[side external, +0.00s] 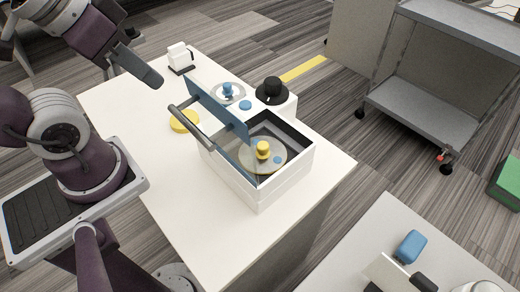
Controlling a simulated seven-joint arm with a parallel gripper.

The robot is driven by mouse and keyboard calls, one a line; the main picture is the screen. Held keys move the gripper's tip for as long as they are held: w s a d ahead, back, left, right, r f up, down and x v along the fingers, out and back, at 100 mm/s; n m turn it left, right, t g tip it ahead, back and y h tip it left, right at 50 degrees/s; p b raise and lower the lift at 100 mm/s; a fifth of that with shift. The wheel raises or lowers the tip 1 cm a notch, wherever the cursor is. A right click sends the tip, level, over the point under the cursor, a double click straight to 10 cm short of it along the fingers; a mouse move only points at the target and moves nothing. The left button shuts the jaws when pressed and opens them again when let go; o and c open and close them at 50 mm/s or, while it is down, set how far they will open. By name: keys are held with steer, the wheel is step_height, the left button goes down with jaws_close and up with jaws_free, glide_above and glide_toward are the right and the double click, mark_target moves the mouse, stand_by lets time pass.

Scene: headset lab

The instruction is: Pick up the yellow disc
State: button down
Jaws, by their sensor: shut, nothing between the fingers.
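The yellow disc (179,126) lies flat on the white table (125,100), left of a white box. The box's raised blue lid and dark handle stand close in front of it and hide part of it. My gripper (156,82) is at the upper left, above the table and up and to the left of the disc. It is shut and empty, apart from the disc.
The open white box (265,196) holds a pale round plate with a yellow knob (263,150). Its blue lid (215,108) stands up, with a dark handle (190,128). A black knob (272,88) and a small white device (180,57) stand behind. The table's front left is clear.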

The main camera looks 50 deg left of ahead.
stand_by(0.4)
steer(key=c, duration=1.1)
jaws_free()
steer(key=shift+o, duration=0.2)
